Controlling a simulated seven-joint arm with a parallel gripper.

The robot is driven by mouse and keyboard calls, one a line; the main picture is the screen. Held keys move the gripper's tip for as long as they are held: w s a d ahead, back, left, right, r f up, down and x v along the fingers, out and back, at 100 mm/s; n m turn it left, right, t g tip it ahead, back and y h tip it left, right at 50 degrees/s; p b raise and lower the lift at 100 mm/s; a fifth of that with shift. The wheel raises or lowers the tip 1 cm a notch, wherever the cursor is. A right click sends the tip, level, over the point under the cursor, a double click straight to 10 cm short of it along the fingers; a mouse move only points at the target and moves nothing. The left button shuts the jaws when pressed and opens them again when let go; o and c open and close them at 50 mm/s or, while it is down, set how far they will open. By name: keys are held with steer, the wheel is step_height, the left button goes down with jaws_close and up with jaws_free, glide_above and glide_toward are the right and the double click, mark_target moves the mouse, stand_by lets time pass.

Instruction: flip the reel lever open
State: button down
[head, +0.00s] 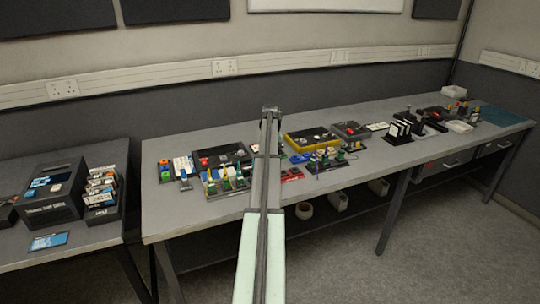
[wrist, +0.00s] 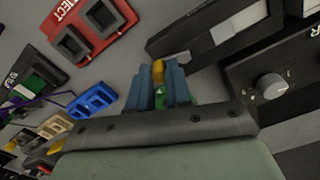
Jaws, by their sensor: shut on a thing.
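My gripper (wrist: 158,82) shows in the wrist view with its two blue fingers close together. They are shut on a small yellow-tipped piece (wrist: 158,70), with some green showing lower between the fingers. The rest of this piece is hidden, and I cannot tell whether it is the reel lever. No reel or lever can be clearly made out in either view. In the head view my gripper (head: 271,112) is over the back part of the long table, and its fingertips are too small to make out.
In the wrist view, a red block (wrist: 106,42) and a blue block (wrist: 88,106) lie left; a dark box with a grey knob (wrist: 269,87) stands right. In the head view, the long grey table (head: 200,218) carries several trays, including a yellow-edged one (head: 290,148).

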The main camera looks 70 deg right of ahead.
steer(key=m, duration=0.3)
steer(key=a+m, duration=0.1)
steer(key=shift+s+a+m, duration=0.1)
steer(key=shift+s+m, duration=0.15)
steer(key=shift+m, duration=0.05)
steer(key=shift+a+m, duration=0.25)
steer(key=shift+m, duration=0.65)
steer(key=shift+a+m, duration=0.2)
steer(key=shift+m, duration=0.7)
steer(key=c, duration=1.1)
jaws_free()
steer(key=shift+o, duration=0.2)
step_height(320, 180, up, 14)
steer(key=shift+f, duration=0.1)
